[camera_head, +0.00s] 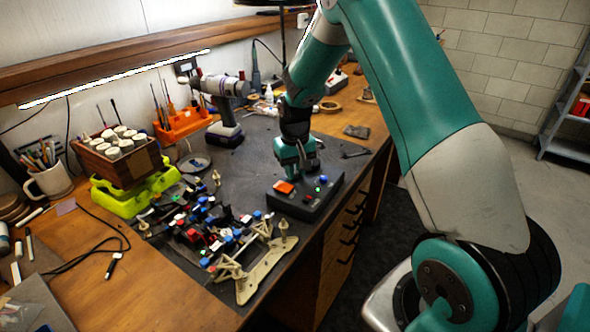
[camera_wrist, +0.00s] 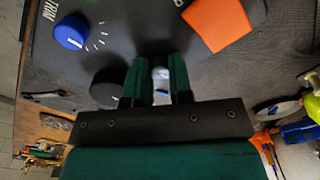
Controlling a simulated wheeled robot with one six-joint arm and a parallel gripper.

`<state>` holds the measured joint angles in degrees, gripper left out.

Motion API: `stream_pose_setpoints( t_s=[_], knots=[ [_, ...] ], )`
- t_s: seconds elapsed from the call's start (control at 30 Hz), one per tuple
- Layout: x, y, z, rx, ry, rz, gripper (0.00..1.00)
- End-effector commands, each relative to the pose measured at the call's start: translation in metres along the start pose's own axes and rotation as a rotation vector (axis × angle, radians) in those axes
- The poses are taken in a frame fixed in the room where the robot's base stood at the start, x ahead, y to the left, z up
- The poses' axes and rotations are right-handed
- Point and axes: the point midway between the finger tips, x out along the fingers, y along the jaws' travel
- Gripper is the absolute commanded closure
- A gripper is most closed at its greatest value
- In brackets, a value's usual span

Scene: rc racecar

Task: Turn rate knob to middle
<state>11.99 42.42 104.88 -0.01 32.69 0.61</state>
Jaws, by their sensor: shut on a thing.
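The black control box (camera_head: 313,207) lies on the dark bench mat. My gripper (camera_head: 298,172) reaches down onto its far side. In the wrist view, the teal fingers of my gripper (camera_wrist: 161,85) are shut on a pale knob (camera_wrist: 161,75), one on each side. Much of this knob is hidden, and its label is not readable, so I cannot confirm that it is the rate knob. A blue knob (camera_wrist: 71,33) with a pale pointer line and tick marks sits beside the word TRIM. A black knob (camera_wrist: 106,88) is next to the left finger, partly hidden by my gripper.
An orange piece (camera_wrist: 217,22) is on the box to the right in the wrist view; it also shows in the head view (camera_head: 284,187). A cordless drill (camera_head: 224,105) stands behind, to the left.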

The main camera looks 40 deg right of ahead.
Motion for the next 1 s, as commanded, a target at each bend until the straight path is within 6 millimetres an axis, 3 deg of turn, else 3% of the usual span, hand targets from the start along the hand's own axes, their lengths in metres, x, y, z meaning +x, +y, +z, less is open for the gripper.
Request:
stream_pose_setpoints(
  t_s=[0.3, 0.87, 0.9, 1.0],
  knots=[
    [-0.001, 0.0003, -0.0005, 0.132, 0.002, 0.0, 1.0],
    [-0.0009, 0.0003, -0.0004, 0.161, 0.001, 0.0, 1.0],
    [-0.0009, 0.0003, -0.0003, 0.161, 0.001, 0.0, 0.73],
    [-0.0008, 0.0002, -0.0003, 0.16, 0.001, 0.0, 0.69]
  ],
)
